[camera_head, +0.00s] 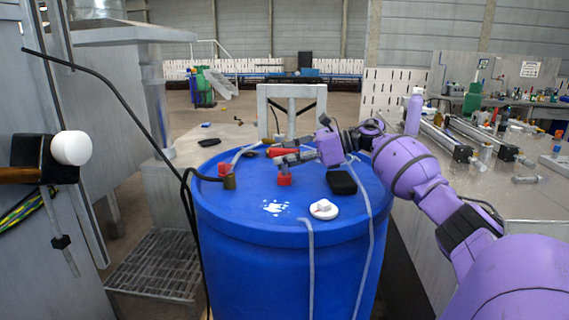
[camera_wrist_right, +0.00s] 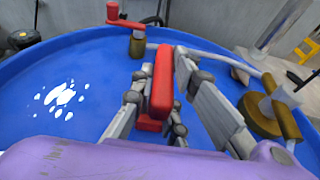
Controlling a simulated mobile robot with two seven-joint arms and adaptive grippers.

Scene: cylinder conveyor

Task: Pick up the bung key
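The red bung key (camera_head: 284,180) stands on the blue barrel's lid (camera_head: 245,205), partly hidden by my right gripper (camera_head: 280,152) in the head view. In the right wrist view, its long red handle (camera_wrist_right: 161,82) lies between the two grey fingers of my right gripper (camera_wrist_right: 165,62). Both fingers appear to press against the handle's sides. The red lower part (camera_wrist_right: 148,124) shows beneath the fingers, close to the lid; I cannot tell whether it touches. My left gripper is not in view.
A red-handled brass fitting (camera_head: 229,181) with a hose stands left on the lid. A black box (camera_head: 341,183) and a white round cap (camera_head: 323,209) lie nearby. A brass fitting (camera_wrist_right: 270,118) shows right in the wrist view. A cluttered workbench (camera_head: 475,185) stands at right.

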